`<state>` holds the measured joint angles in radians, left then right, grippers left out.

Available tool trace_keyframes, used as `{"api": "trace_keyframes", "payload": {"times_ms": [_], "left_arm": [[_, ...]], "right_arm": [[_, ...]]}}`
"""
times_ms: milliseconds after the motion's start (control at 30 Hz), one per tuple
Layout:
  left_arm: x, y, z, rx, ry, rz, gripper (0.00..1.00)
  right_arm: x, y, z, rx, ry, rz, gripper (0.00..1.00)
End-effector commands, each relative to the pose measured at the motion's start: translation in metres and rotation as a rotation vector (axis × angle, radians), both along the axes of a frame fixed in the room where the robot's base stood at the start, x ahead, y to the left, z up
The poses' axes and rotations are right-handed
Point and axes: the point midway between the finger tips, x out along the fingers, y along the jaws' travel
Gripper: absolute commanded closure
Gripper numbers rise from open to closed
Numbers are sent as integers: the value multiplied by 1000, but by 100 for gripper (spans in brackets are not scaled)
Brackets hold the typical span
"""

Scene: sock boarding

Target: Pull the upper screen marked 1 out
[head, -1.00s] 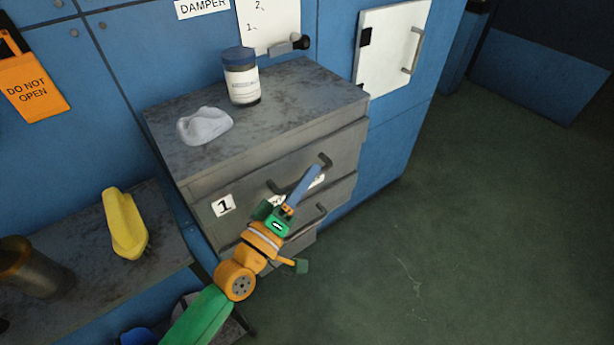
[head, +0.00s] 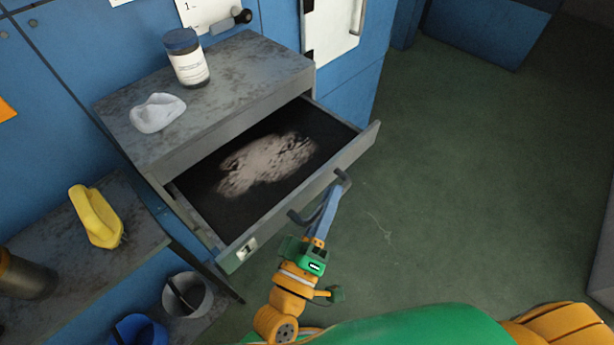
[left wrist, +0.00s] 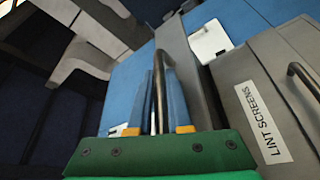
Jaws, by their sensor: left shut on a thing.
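The upper screen marked 1 (head: 247,247) is a grey drawer standing well out of the grey cabinet (head: 150,152) in the head view. Its dark bed carries a patch of pale grey lint (head: 268,162). My left gripper (head: 328,205) is shut on the dark bar handle (head: 343,177) at the drawer's front. The left wrist view also shows the handle bar (left wrist: 158,85) between the two blue fingers. My right gripper cannot be made out in either view.
A yellow bottle-like object (head: 96,216) lies on the side bench (head: 140,235). Grey (head: 188,296) and blue (head: 138,332) buckets stand below. Open floor lies right of the drawer.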

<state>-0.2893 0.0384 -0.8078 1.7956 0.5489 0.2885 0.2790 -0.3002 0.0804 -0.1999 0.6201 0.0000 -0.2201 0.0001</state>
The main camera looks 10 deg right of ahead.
Motion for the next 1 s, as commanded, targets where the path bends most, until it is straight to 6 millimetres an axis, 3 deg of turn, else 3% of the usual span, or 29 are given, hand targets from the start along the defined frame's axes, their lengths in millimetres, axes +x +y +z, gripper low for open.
{"api": "trace_keyframes", "payload": {"times_ms": [233, 633, 667, 767, 1000], "left_arm": [[-19, -14, 0, 1, -1, 0, 100], [-22, -16, -1, 1, 0, -1, 100], [-22, -16, -1, 1, 0, -1, 80], [-22, -16, 0, 2, -1, 0, 53], [-22, -16, 0, 1, -2, 1, 53]], "right_arm": [[0, 0, 2, 0, 0, 0, 50], [0, 0, 2, 0, 0, 0, 50], [0, 0, 2, 0, 0, 0, 50], [0, 0, 2, 0, 0, 0, 50], [0, 0, 2, 1, -1, 0, 50]]}}
